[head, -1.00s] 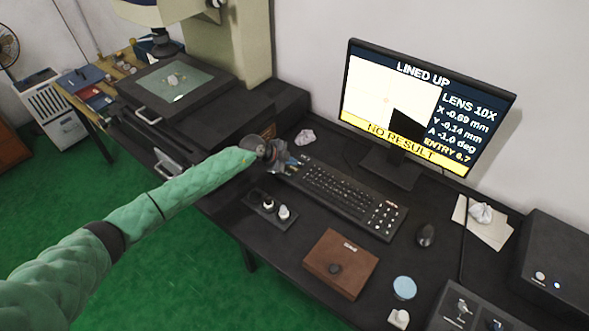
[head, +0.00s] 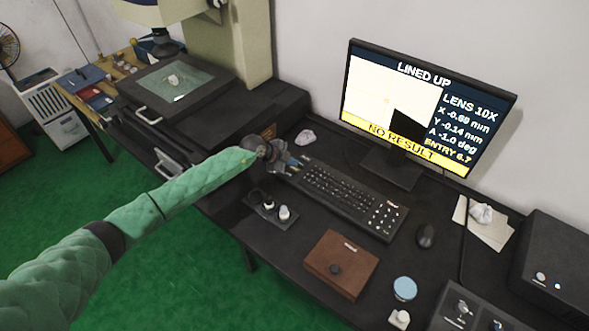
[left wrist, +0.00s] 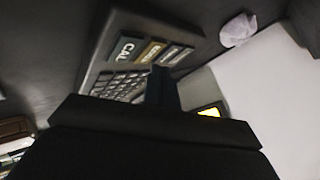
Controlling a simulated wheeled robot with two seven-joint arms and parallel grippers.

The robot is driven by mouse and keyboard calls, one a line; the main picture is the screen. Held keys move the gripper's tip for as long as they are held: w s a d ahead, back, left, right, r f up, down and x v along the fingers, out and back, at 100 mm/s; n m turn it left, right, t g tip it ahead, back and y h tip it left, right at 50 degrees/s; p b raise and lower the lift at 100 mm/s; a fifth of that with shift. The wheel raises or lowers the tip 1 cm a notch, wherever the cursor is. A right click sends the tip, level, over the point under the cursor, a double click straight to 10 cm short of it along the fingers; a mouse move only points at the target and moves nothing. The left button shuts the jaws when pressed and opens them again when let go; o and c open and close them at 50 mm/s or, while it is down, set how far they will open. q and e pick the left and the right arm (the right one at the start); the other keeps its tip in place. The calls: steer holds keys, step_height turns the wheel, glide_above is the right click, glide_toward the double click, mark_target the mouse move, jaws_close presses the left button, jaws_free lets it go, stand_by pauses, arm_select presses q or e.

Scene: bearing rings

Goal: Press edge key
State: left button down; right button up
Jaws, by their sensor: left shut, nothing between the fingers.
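The black keyboard (head: 340,196) lies on the dark bench in front of the monitor. In the left wrist view its end (left wrist: 100,60) carries a row of larger keys: a CAL key (left wrist: 127,47), a key with a tan label (left wrist: 151,51) and a third key (left wrist: 174,55). The tan and third labels are too blurred to read surely. My left gripper (head: 295,166) is shut and empty at the keyboard's left end. Its fingertips (left wrist: 163,76) appear close to the larger keys; I cannot tell whether they touch. My right gripper is not in view.
The monitor (head: 425,105) reads LINED UP and NO RESULT. A control with knobs (head: 268,207), a brown box (head: 341,264) and a mouse (head: 425,236) are nearby. The microscope stage (head: 170,85) stands left.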

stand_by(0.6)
arm_select(q)
steer(key=shift+f, duration=0.1)
steer(key=shift+f, duration=0.3)
stand_by(0.4)
steer(key=shift+f+p, duration=0.3)
steer(key=shift+f, duration=0.05)
stand_by(0.5)
steer(key=shift+r, duration=0.1)
steer(key=shift+r+p, duration=0.7)
steer(key=shift+p, duration=0.35)
